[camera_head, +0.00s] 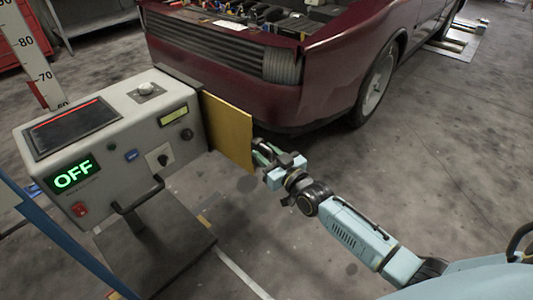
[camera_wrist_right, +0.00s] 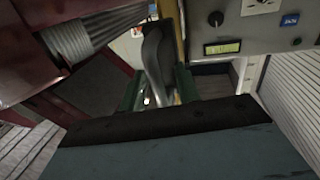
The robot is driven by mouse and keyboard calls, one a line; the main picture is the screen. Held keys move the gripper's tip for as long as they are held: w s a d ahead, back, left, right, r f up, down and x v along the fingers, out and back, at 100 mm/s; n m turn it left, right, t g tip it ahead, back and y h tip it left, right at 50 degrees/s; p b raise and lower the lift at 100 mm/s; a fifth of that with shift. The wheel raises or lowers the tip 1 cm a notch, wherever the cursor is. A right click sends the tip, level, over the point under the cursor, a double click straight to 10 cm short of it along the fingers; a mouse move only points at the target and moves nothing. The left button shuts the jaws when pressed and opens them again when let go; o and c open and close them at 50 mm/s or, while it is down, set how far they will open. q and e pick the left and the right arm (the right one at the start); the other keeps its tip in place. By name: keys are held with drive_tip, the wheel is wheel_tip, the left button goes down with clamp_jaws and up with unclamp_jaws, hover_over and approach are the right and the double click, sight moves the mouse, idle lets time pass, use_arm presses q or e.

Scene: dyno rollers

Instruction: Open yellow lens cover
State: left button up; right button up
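The yellow lens cover (camera_head: 228,132) is a flat upright panel at the right end of the grey tester box (camera_head: 135,145). It stands out from the box's edge; its far face is hidden in the head view. My right gripper (camera_head: 263,154) is at the cover's right edge, partly hidden behind it. In the right wrist view, the green fingers (camera_wrist_right: 160,92) are apart, on either side of a dark curved handle (camera_wrist_right: 156,60) beside the cover's yellow edge (camera_wrist_right: 180,45). I see no clear contact between fingers and handle. My left gripper is out of view.
A dark red car (camera_head: 250,65) with its hood open stands close behind the cover. The box shows a green OFF display (camera_head: 74,174) and has a black front handle (camera_head: 138,197). A measuring post (camera_head: 25,50) is at left. The floor at lower right is clear apart from my arm.

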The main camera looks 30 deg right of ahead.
drive_tip(key=shift+s, duration=0.1)
